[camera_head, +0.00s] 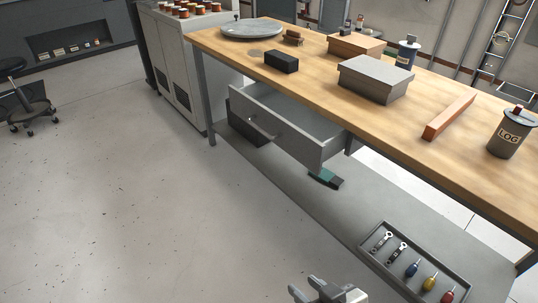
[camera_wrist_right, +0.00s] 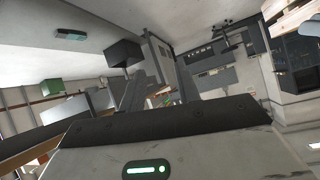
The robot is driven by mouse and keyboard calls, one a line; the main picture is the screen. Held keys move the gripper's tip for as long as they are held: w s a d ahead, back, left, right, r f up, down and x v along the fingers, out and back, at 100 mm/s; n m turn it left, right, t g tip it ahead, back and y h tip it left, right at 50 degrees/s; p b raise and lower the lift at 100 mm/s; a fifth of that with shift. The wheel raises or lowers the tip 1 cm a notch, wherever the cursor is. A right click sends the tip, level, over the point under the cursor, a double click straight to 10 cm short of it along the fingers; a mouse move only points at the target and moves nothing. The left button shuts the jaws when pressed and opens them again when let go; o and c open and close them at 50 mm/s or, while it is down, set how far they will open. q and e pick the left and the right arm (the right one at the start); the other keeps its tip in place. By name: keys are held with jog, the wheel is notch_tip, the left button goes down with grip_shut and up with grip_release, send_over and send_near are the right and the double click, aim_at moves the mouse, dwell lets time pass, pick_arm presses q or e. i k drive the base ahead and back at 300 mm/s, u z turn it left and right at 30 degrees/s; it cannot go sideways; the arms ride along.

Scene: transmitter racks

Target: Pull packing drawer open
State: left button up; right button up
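The packing drawer (camera_head: 285,128) is a grey drawer under the wooden workbench (camera_head: 215,50). It stands pulled out, and the visible part of its inside looks empty. Its front carries a pale bar handle (camera_head: 263,130). My right gripper (camera_head: 325,290) is at the bottom edge of the head view, partly cut off, well apart from the drawer and handle. In the right wrist view its two dark fingers (camera_wrist_right: 160,88) stand apart with nothing seen between them. My left gripper is not in view.
A grey box (camera_head: 375,80), a black block (camera_head: 281,61), an orange bar (camera_head: 450,116) and a LOG canister (camera_head: 510,135) stand on the bench. A tool tray (camera_head: 372,258) lies low at right. A stool (camera_head: 30,105) stands far left.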

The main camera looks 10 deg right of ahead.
aim_at(310, 138)
jog(key=u, duration=0.65)
jog(key=i, duration=1.2)
jog(key=z, duration=0.5)
